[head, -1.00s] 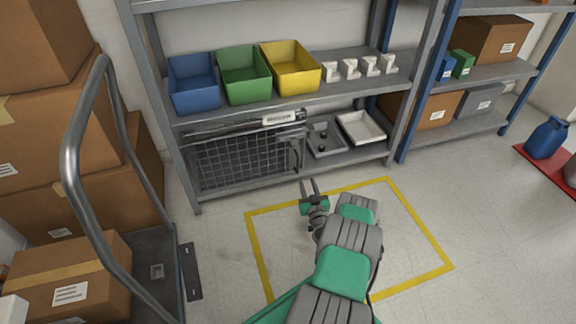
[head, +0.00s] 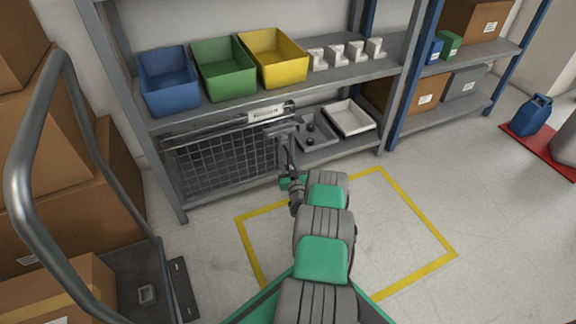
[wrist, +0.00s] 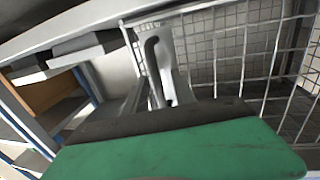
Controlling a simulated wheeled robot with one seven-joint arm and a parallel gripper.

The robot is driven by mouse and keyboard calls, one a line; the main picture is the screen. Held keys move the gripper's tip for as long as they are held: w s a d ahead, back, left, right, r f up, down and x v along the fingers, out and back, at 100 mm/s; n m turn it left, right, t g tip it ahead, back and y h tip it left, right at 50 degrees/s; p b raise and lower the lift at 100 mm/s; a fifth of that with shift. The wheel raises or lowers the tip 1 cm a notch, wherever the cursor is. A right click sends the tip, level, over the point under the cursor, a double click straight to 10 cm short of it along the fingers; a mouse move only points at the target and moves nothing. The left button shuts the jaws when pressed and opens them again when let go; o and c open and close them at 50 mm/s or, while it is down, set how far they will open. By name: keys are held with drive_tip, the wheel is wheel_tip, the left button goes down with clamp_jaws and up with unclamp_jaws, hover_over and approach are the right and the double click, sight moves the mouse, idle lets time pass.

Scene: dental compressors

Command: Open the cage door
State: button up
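The cage door (head: 222,166) is a dark wire-mesh panel in a grey frame at the lower shelf level. It looks closed. Its grey upright handle (wrist: 156,62) is near the door's edge in the wrist view, with the mesh (wrist: 235,50) to its right. My gripper (head: 288,152) is at the right end of the door, in front of the handle side. In the wrist view its fingers (wrist: 155,92) reach toward the handle, one on either side, and look open. Contact with the handle cannot be made out. In the head view the fingertips partly overlap the handle.
Blue (head: 169,82), green (head: 224,70) and yellow (head: 274,60) bins stand on the shelf above. A grey tray (head: 318,142) and a white tray (head: 350,118) lie right of the cage. A cart with a tubular handle (head: 22,165) stands at left.

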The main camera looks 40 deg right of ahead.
clamp_jaws()
idle(0.3)
drive_tip(key=shift+s, duration=0.1)
idle(1.0)
